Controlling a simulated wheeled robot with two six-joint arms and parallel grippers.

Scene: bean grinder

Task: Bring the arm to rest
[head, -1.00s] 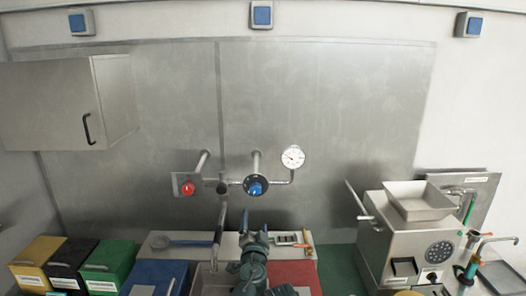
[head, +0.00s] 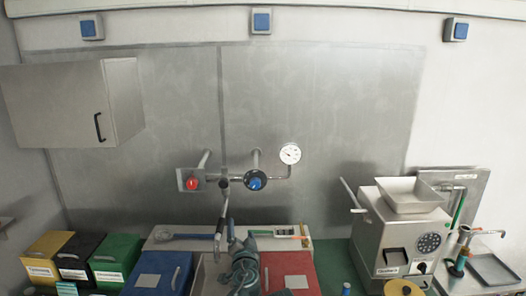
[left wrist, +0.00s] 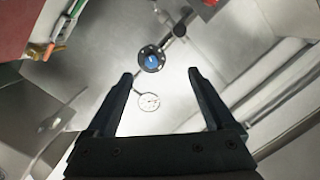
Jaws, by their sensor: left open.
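My left gripper (head: 243,246) is at the bottom centre of the head view, in front of the sink tap, with its arm coming up from the lower edge. In the left wrist view the two black fingers (left wrist: 160,75) stand wide apart with nothing between them. Beyond them are the blue valve knob (left wrist: 151,59) and the round gauge (left wrist: 149,102), both clear of the fingers. My right gripper does not show.
A grey grinder machine (head: 395,240) with a hopper stands at the right. Yellow, black and green boxes (head: 115,255) stand at the left. Blue (head: 150,268) and red (head: 287,270) lids flank the arm. The red knob (head: 193,183) and gauge are on the back wall.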

